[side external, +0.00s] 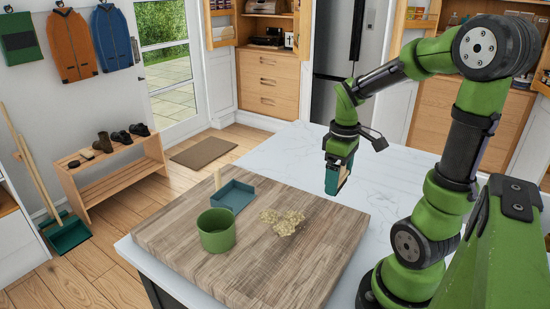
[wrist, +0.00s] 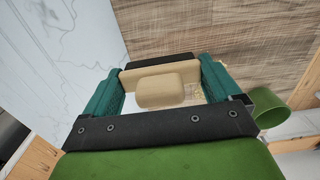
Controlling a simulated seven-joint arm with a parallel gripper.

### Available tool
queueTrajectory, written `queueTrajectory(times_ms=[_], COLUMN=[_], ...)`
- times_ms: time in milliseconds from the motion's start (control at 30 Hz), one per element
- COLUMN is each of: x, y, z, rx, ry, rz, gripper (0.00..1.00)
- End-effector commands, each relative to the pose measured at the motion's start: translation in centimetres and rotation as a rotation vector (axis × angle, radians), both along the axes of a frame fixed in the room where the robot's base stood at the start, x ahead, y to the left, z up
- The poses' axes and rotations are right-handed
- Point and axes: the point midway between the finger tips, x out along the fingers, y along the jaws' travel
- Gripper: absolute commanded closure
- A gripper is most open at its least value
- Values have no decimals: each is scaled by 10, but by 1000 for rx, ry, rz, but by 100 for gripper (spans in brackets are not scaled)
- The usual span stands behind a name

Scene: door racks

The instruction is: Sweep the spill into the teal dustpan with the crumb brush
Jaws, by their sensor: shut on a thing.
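The spill (side external: 284,222) is a loose patch of tan crumbs on the wooden board, right of the green cup. The teal dustpan (side external: 233,195) lies on the board behind and left of the crumbs, its wooden handle standing up at the far left. My gripper (side external: 338,183) is raised near the board's back right corner, right of the crumbs and apart from them. It is shut on the crumb brush, whose tan body (wrist: 167,90) sits between the teal fingers with a dark strip along its far edge. In the side view the brush is mostly hidden by the fingers.
A green cup (side external: 216,231) stands on the board (side external: 180,247) in front of the dustpan; it also shows at the right in the wrist view (wrist: 273,107). The white marble counter (side external: 385,174) around the board is clear behind. A bench with shoes stands farther left.

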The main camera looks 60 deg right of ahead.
Motion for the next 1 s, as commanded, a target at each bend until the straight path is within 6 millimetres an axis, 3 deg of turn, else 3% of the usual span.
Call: queueTrajectory(times_ms=[267,467,1000], x=[0,9,30], y=[0,15,37], z=[0,-12,-36], rx=[0,0,0], ry=[0,2,2], rz=[2,-6,-1038], gripper=[40,40,40])
